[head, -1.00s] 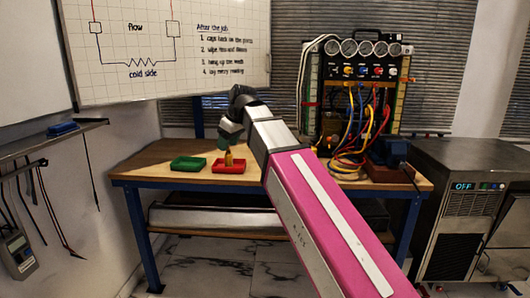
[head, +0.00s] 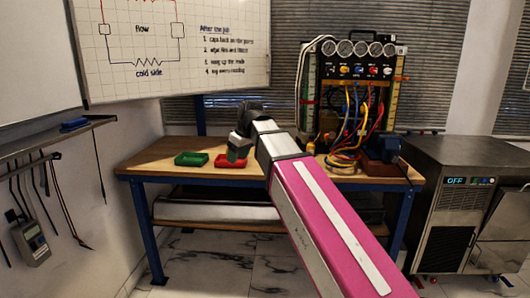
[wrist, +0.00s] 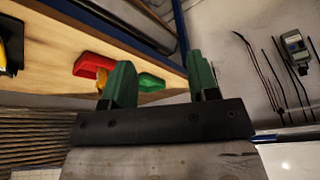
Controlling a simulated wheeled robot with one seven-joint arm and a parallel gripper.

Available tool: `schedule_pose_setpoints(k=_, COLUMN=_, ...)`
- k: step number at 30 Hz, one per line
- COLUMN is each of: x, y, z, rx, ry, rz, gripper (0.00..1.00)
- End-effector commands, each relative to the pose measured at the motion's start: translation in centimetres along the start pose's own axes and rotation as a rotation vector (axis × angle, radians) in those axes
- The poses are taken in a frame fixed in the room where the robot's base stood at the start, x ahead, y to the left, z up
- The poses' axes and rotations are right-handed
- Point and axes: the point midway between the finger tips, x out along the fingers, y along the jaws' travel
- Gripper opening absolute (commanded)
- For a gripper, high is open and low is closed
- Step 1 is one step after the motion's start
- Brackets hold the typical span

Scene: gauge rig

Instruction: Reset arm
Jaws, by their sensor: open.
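My gripper (head: 236,152) is over the workbench, beside the red tray (head: 229,160) in the head view. In the wrist view its two green fingers (wrist: 161,80) stand wide apart with nothing between them. A yellow piece (wrist: 102,78) shows by the red tray (wrist: 92,65) in the wrist view, partly behind one finger; in the head view it is hidden. My pink and grey arm reaches in from the lower right of the head view.
A green tray (head: 191,158) lies left of the red one. A gauge panel (head: 352,85) with coloured hoses stands at the bench's back right. A steel machine (head: 465,200) stands right of the bench. A wall shelf (head: 50,141) with hanging leads and a meter (head: 31,243) is at left.

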Motion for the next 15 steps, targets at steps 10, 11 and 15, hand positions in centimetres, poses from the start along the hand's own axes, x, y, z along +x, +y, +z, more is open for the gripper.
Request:
schedule_pose_setpoints(k=10, x=7.0, y=4.2, z=7.2, rx=0.200, ry=-0.064, rz=0.033, gripper=0.54)
schedule_pose_setpoints(k=11, x=7.7, y=4.6, z=8.1, rx=0.222, ry=-0.071, rz=0.037, gripper=0.54)
schedule_pose_setpoints(k=15, x=11.1, y=6.4, z=12.4, rx=0.332, ry=-0.104, rz=0.059, gripper=0.54)
